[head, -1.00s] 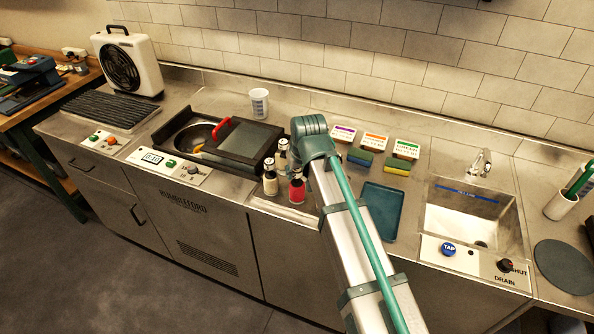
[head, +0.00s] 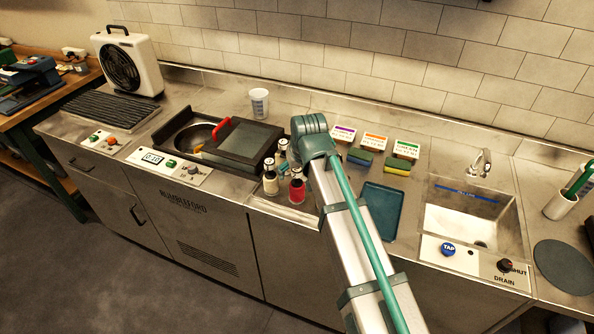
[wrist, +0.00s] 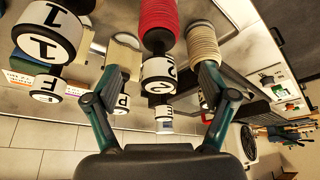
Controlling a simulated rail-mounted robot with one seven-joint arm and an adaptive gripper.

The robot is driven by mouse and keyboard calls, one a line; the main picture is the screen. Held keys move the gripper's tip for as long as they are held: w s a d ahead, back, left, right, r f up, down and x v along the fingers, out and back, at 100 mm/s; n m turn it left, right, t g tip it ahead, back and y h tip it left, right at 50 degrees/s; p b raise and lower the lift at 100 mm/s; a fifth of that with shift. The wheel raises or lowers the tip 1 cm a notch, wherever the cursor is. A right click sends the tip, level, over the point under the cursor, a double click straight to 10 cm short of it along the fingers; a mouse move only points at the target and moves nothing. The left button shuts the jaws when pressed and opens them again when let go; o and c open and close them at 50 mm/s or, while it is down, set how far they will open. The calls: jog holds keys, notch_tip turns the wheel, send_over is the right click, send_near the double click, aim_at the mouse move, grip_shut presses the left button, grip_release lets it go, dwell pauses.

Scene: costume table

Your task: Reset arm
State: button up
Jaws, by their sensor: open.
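My gripper (wrist: 160,72) is open in the wrist view, its two green fingers spread apart. Between and beyond them is a bottle of red thread-like or dyed content (wrist: 158,22) with a white cap band marked 2. I cannot tell whether the fingers touch it. My gripper is mostly hidden there behind my arm.
Sponges (head: 397,166), label cards (head: 407,149), a blue tray (head: 380,212) and a sink (head: 462,222) lie to the right.

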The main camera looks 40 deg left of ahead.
jog(key=shift+r+p, duration=2)
jog(key=shift+r, duration=1.4)
jog(key=s+d+f+m+g+h, duration=0.1)
jog(key=s+d+f+m+h, duration=0.15)
jog(key=d+f, duration=0.65)
jog(key=s+d+f+m+g+h+p, duration=0.15)
jog(key=d+f+m, duration=0.3)
jog(key=d, duration=0.85)
jog(key=s+d+f+m+g+h, duration=0.25)
jog(key=d+f, duration=0.45)
jog(key=d, duration=0.5)
jog(key=s+d+f+m+g+b, duration=0.1)
jog(key=s+d+f, duration=0.1)
jog(key=d+f, duration=0.5)
jog(key=s+d+f+g+b, duration=0.1)
jog(key=s+d+f+b, duration=0.15)
jog(key=d+f, duration=0.45)
jog(key=s+d+f+g+y+b, duration=0.1)
jog(key=s+d+f, duration=0.4)
jog(key=s+f, duration=0.4)
jog(key=s+d+f+g+y+b, duration=0.1)
jog(key=s+d+f+b, duration=0.1)
jog(key=s+d+f, duration=0.3)
jog(key=s+f, duration=0.4)
jog(key=f, duration=0.2)
jog(key=shift+s+f+y, duration=0.15)
jog(key=shift+f+y, duration=0.05)
jog(key=shift+y, duration=0.15)
jog(key=shift+c, duration=0.2)
